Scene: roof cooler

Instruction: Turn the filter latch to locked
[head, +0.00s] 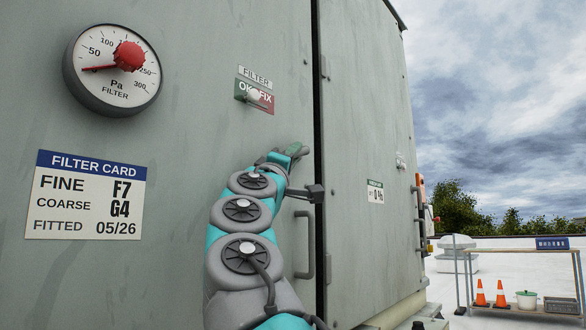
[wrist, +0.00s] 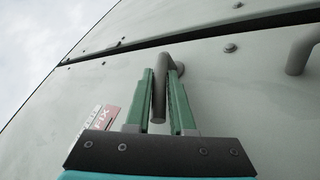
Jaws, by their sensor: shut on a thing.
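The filter latch (wrist: 158,98) is a dark grey bent bar on the pale green cabinet door, seen in the wrist view. My gripper (wrist: 162,75) has its two green fingers on either side of the bar, shut on it. The bar's free end points toward the bottom of the wrist view, between the fingers. In the head view my gripper (head: 297,150) is at the door's right edge, by the dark seam, and the latch is hidden by it. No locked mark for the latch is readable.
A red-handed gauge (head: 113,70) and a filter card (head: 85,196) are at left. A rack with cones (head: 500,292) stands far right on the open roof.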

